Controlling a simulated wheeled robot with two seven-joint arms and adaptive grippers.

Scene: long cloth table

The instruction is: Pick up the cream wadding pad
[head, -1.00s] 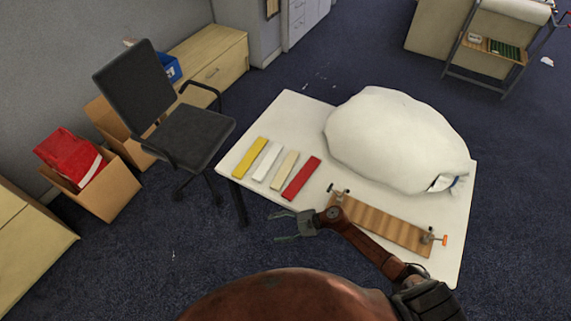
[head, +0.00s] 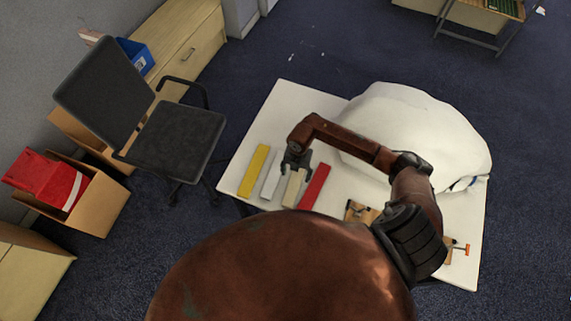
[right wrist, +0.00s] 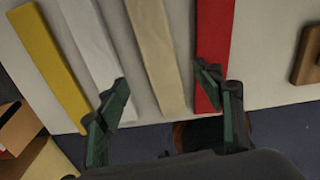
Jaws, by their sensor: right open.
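The cream wadding pad (head: 293,188) is a flat strip lying on the white table between a white strip (head: 271,174) and a red strip (head: 316,186). In the right wrist view the cream pad (right wrist: 154,50) runs lengthwise between my fingers. My right gripper (head: 295,164) is over the far end of the cream pad in the head view, partly hiding it. In the right wrist view the right gripper (right wrist: 165,95) is open and empty, one finger by the white strip and the other over the red strip. My left gripper is not in view.
A yellow strip (head: 254,171) lies at the left of the row. A big white bundle (head: 420,130) fills the table's right back. A wooden board (head: 361,212) with clamps is partly hidden behind my right arm. A black chair (head: 180,140) stands left of the table.

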